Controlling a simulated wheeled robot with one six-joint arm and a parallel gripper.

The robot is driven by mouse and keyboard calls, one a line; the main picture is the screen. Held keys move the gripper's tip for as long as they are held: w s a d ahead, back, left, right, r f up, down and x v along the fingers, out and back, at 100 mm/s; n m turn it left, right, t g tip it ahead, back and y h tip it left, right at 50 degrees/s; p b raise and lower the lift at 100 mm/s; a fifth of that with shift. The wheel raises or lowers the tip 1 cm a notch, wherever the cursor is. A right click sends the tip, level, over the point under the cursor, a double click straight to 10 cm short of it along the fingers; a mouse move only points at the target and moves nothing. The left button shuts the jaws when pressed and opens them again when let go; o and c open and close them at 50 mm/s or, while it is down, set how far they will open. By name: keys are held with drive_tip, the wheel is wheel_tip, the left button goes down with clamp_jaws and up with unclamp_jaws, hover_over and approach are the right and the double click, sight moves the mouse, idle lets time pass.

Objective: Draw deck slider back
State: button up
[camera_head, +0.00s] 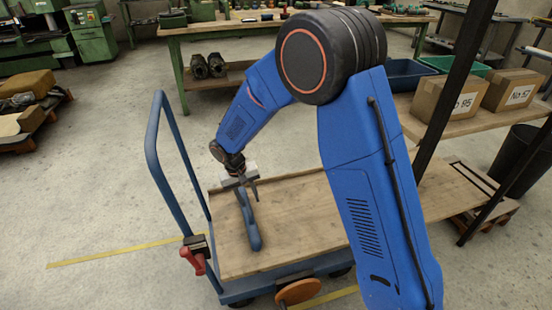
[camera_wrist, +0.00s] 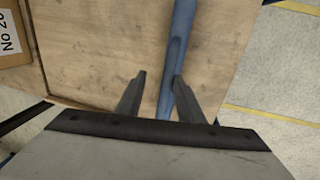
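A blue bar (camera_head: 249,222), which looks like the deck slider, lies along the wooden deck (camera_head: 298,222) of a blue cart. My gripper (camera_head: 249,190) is over the far end of this bar, pointing down. In the wrist view the blue bar (camera_wrist: 180,45) runs down the picture between the two fingers of my gripper (camera_wrist: 160,80), closer to the right finger. The fingers are apart, with a gap at the left of the bar. Whether the right finger touches the bar is hard to tell.
The cart's blue push handle (camera_head: 155,130) rises at the left. A red lever (camera_head: 194,260) and a round orange-brown disc (camera_head: 298,291) sit at its near side. Shelves at the right hold cardboard boxes (camera_head: 445,97). Open floor (camera_head: 100,190) lies left of the cart.

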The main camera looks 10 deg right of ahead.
drive_tip(key=w+d, duration=0.3)
drive_tip(key=d, duration=1.1)
drive_tip(key=a+r, duration=0.1)
drive_tip(key=r, duration=0.7)
drive_tip(key=s+a+r, duration=0.1)
drive_tip(key=a+r, duration=0.1)
drive_tip(key=r, duration=0.6)
drive_tip(key=shift+a+r, duration=0.25)
drive_tip(key=shift+a, duration=0.05)
